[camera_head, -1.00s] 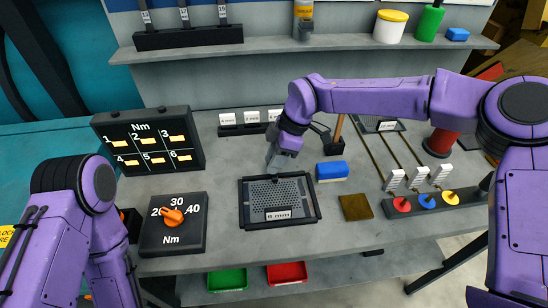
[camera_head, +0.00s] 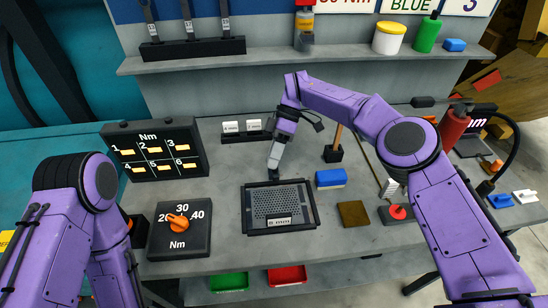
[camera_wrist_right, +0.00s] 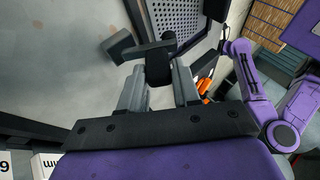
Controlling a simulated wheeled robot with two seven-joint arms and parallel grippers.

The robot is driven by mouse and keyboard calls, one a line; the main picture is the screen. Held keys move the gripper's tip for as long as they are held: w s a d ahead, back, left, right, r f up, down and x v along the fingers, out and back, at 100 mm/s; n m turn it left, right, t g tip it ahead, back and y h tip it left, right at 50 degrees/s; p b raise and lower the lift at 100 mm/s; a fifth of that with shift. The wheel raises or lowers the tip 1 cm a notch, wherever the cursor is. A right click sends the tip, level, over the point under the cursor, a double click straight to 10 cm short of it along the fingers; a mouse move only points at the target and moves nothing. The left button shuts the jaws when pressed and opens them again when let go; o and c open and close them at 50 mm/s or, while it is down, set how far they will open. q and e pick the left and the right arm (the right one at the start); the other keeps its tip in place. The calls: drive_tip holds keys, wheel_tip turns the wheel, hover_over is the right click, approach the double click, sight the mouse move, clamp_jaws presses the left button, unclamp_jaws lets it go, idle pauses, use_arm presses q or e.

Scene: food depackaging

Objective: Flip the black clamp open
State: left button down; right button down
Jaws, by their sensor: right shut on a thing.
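The black clamp (camera_wrist_right: 158,60) shows in the right wrist view between the fingers of my right gripper (camera_wrist_right: 157,74), with its T-shaped top reaching past the fingertips. My right gripper is shut on it. In the head view, my right gripper (camera_head: 274,166) points down at the back edge of the perforated tray frame (camera_head: 247,212), and the clamp (camera_head: 273,176) is a small dark piece below its tip, mostly hidden. I cannot tell the clamp's exact angle. My left arm stands at the left, and its gripper is not in view.
An orange-knob torque dial (camera_head: 178,223) and an Nm panel (camera_head: 190,133) stand left of the tray. A blue-and-white sponge (camera_head: 331,178) and a brown square (camera_head: 354,214) lie to its right. Labelled blocks (camera_head: 232,128) stand behind. Bare worktop lies in front.

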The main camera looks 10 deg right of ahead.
drive_tip(key=shift+f, duration=0.1)
idle(0.3)
drive_tip(key=c, duration=0.9)
unclamp_jaws()
drive_tip(key=shift+w, duration=0.1)
